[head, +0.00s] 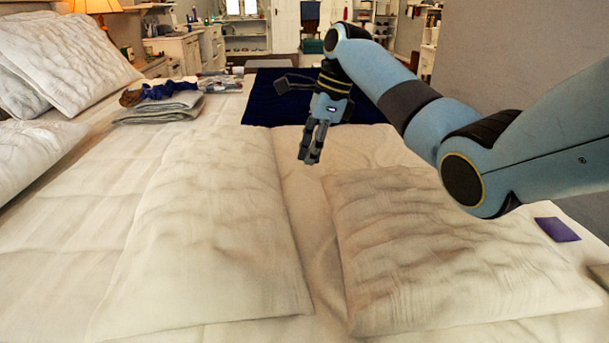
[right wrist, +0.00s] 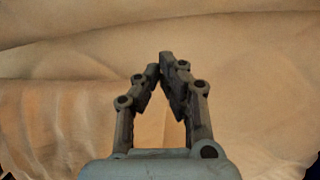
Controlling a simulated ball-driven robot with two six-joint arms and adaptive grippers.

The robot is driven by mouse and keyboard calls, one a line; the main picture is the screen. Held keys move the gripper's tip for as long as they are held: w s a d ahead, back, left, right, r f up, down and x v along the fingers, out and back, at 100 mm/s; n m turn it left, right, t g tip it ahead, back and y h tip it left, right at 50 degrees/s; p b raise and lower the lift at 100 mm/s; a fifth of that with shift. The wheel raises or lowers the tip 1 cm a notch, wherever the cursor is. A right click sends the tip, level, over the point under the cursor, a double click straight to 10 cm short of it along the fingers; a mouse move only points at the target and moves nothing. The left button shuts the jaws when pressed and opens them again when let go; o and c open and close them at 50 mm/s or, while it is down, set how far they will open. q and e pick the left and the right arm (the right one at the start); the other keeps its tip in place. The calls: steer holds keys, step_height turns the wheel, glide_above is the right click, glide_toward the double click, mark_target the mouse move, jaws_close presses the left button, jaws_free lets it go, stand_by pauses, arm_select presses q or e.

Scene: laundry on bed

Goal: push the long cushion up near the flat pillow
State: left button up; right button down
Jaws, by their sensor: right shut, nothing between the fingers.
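A long pale cushion (head: 205,235), most likely the task's long cushion, lies flat on the bed in the middle of the head view. A low pale pillow (head: 35,155) lies at the left edge, partly out of view; it may be the flat pillow, but I cannot be sure. My right gripper (head: 309,160) points down just right of the long cushion's far end. Its fingers are shut and empty; they also show in the right wrist view (right wrist: 160,72), over pale creased fabric. I cannot tell whether they touch anything. My left gripper is out of view.
Another wide wrinkled cushion (head: 430,255) lies at the right, with a narrow gap beside the long cushion. A dark blue cloth (head: 262,108), folded grey fabric (head: 160,108) and a large pillow (head: 65,60) lie farther back. Bare bedding (head: 95,190) lies left of the long cushion.

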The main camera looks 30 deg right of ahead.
steer(key=b+x, duration=0.3)
steer(key=x, duration=0.5)
steer(key=shift+s+f, duration=0.15)
steer(key=shift+f, duration=0.05)
steer(key=shift+a+f, duration=0.1)
steer(key=shift+f, duration=0.2)
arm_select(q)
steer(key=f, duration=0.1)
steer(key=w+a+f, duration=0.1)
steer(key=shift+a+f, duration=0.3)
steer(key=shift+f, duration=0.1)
